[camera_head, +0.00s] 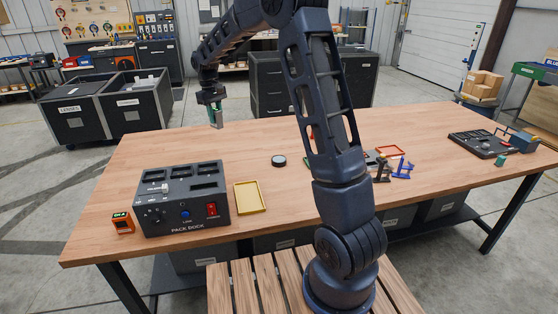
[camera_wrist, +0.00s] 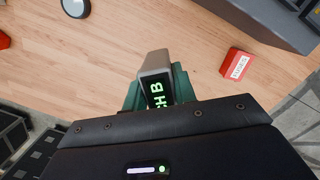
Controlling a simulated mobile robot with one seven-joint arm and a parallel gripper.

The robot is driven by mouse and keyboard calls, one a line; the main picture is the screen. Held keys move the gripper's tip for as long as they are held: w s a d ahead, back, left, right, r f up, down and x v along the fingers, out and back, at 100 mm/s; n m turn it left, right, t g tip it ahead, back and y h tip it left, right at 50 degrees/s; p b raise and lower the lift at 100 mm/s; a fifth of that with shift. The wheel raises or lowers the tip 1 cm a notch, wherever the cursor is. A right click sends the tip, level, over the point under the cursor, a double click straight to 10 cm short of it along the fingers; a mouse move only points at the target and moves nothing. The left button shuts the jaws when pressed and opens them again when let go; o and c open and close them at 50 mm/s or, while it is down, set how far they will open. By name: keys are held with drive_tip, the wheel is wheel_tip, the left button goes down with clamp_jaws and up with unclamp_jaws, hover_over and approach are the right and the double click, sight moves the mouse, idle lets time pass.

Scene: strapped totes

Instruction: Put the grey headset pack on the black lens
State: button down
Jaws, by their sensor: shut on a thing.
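My gripper (camera_head: 215,112) is above the far left part of the table, away from the lens. In the wrist view its green fingers (camera_wrist: 157,92) are shut on the grey headset pack (camera_wrist: 154,62). The pack has a dark face with green lettering ending in "CH B". Its lower part is hidden by the gripper body.
The pack dock (camera_head: 183,199) stands at the front left, with a yellow tray (camera_head: 250,197) and a small orange device (camera_head: 122,222) beside it. A red labelled box (camera_wrist: 236,64) lies on the table. Bare table surrounds the lens. My arm hides part of the table's middle.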

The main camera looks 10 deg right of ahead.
drive_tip(key=w+d+m, duration=0.2)
drive_tip(key=d+m, duration=0.2)
drive_tip(key=d, duration=0.9)
drive_tip(key=m, duration=0.3)
hover_over(280, 160)
drive_tip(key=w, duration=0.1)
drive_tip(key=shift+y, duration=0.4)
wheel_tip(280, 160, down, 19)
drive_tip(key=shift+a+f, duration=0.1)
drive_tip(key=shift+f, duration=0.1)
drive_tip(key=c, duration=1.1)
unclamp_jaws()
